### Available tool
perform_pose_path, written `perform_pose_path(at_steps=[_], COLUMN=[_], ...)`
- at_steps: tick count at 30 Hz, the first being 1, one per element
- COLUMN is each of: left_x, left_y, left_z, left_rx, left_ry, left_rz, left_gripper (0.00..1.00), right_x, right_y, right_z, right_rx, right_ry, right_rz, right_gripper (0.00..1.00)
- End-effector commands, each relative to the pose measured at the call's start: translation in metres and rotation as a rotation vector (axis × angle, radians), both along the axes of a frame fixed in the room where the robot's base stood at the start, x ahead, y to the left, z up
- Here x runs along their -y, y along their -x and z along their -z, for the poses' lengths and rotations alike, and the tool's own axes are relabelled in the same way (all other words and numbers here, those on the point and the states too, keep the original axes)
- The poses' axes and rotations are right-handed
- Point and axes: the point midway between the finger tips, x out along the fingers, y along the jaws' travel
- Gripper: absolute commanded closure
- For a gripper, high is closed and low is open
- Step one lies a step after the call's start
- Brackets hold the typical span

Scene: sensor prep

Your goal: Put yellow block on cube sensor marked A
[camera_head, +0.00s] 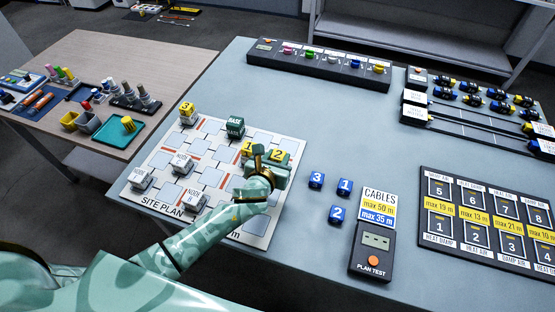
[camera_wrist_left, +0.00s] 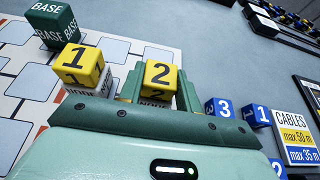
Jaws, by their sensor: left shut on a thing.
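My left gripper (camera_head: 272,168) is shut on the yellow block marked 2 (camera_wrist_left: 160,76); the block also shows in the head view (camera_head: 279,155). The yellow block marked 1 (camera_wrist_left: 78,62) sits on a cube sensor just left of my fingers. The yellow block marked 3 (camera_head: 187,107) sits on another at the board's far left. Bare white cube sensors (camera_head: 183,161), (camera_head: 142,177) and (camera_head: 194,200) stand on the site plan; I cannot make out an A. My right gripper is out of view.
The green base cube (camera_head: 235,127) stands on the site plan board (camera_head: 252,222) behind my gripper. A connector rack (camera_head: 320,63) is at the back.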

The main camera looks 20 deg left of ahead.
Motion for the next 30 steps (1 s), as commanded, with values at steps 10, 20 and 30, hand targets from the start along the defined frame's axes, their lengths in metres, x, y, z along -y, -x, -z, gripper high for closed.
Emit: perform_pose_path(at_steps=[10,20,30], left_x=[0.0,0.0,-0.002], left_y=[0.0,0.0,0.059], left_z=[0.001,-0.002,-0.03], left_rx=[0.0,0.0,-0.001], left_ry=[0.0,0.0,-0.001], left_rz=[0.0,0.0,0.001], left_gripper=[0.49,0.44,0.44], right_x=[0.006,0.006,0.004], right_y=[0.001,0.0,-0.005], right_z=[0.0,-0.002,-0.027], right_rx=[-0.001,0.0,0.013], right_ry=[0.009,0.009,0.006], right_rz=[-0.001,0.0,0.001], right_gripper=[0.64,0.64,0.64])
